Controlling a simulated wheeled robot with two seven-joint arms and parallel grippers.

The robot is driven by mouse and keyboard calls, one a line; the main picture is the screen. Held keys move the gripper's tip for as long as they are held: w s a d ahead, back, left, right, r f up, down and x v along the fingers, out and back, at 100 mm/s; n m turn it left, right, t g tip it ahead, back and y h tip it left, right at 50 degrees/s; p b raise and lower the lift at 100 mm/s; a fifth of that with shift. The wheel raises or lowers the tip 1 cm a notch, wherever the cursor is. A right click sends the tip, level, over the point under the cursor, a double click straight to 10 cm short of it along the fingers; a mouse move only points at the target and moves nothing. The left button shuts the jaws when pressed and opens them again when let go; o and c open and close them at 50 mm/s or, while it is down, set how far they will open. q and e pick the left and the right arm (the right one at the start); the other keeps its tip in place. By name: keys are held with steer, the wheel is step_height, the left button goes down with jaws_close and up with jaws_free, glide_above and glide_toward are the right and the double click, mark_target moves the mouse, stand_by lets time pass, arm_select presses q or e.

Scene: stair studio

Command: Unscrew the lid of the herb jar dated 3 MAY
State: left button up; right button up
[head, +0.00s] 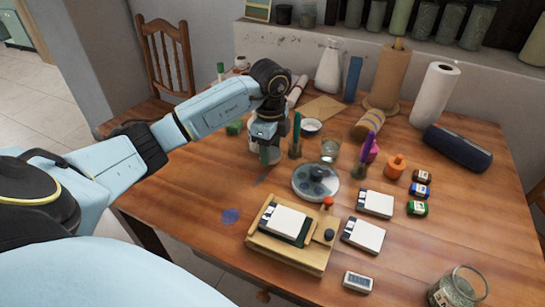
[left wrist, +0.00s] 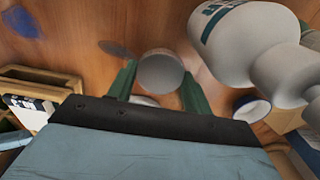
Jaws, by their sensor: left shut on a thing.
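My left gripper (head: 269,157) points down over the left part of the table, and its arm comes in from the left. In the left wrist view, its green fingers (left wrist: 158,88) are shut on a grey round thing (left wrist: 161,72), seen end-on; I cannot tell if it is a lid or a whole jar. The head view hardly shows it behind the fingers. A glass jar (head: 455,290) with greenish contents and a pale label stands at the bottom right. I can read no date on it. My right gripper is not in view.
A white bottle (left wrist: 240,42) stands close beside my left gripper. A wooden holder (head: 290,255), a round glass-like dish (head: 316,190) and white-topped pads (head: 363,236) lie nearer the front. More jars (head: 449,22) line the back shelf. The table's left front is mostly clear.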

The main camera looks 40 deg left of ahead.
mark_target(271, 153)
arm_select(q)
steer(key=shift+f, duration=1.25)
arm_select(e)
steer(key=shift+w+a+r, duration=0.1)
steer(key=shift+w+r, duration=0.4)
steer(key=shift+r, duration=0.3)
arm_select(q)
steer(key=shift+f, duration=0.2)
steer(key=o, duration=1.1)
steer(key=shift+r, duration=0.1)
steer(key=shift+r, duration=0.25)
step_height(271, 153, up, 12)
steer(key=p, duration=0.3)
steer(key=shift+f, duration=0.15)
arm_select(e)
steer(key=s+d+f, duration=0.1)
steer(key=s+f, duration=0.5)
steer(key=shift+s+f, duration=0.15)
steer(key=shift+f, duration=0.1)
